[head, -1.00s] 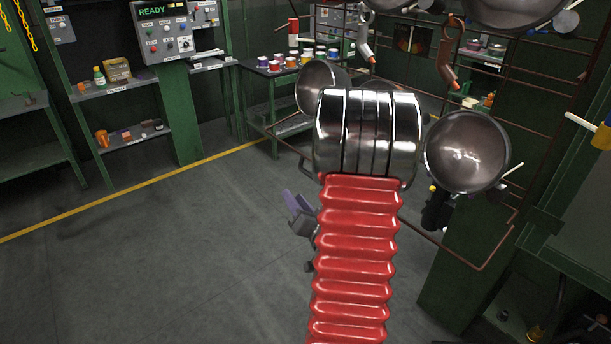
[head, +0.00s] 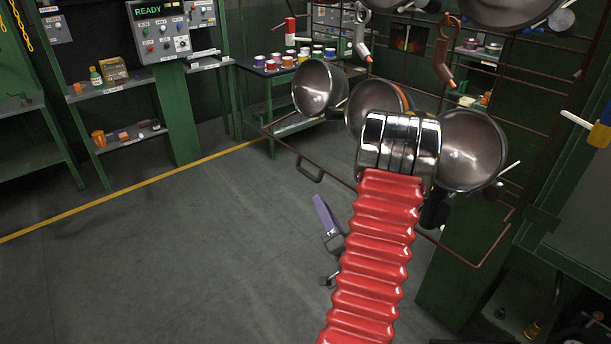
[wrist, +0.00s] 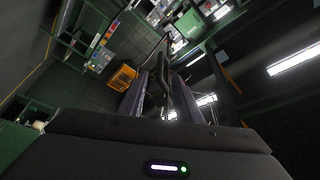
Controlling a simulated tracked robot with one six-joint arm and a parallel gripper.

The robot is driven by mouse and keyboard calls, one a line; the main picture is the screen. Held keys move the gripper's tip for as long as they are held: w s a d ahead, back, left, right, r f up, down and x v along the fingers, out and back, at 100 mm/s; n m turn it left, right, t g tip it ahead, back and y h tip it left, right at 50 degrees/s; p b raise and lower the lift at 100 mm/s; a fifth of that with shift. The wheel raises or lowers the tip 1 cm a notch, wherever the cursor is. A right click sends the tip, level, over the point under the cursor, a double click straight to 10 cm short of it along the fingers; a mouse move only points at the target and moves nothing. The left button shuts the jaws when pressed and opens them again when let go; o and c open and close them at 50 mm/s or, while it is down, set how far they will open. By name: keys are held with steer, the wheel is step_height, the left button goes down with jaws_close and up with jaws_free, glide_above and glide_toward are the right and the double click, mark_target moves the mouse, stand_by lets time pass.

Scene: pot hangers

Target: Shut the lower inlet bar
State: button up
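A thin brown bar (head: 282,145) with a small loop handle (head: 310,169) runs low across the head view, below the hanging pots. It looks like the lower inlet bar; my arm hides part of it. My gripper (head: 328,222) shows as a purple finger and grey parts left of my red sleeve, below and right of the handle in the picture. In the wrist view my gripper (wrist: 160,100) has its two fingers apart, with a dark thin bar-like shape (wrist: 164,70) between or beyond them. I cannot tell whether they touch it.
Steel pots (head: 472,150) hang around my arm, close to its chrome part. Hooks with orange tips (head: 446,62) hang above. A table with colourful cups (head: 290,62) stands behind. The floor (head: 170,240) at left is clear. In the wrist view an orange box (wrist: 122,77) stands beyond the fingers.

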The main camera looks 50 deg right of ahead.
mark_target(307, 172)
steer(key=x, duration=1.3)
steer(key=shift+w+d, duration=0.1)
steer(key=shift+c, duration=0.3)
jaws_close()
steer(key=shift+a, duration=0.2)
steer(key=shift+d, duration=0.1)
steer(key=shift+d+r, duration=0.1)
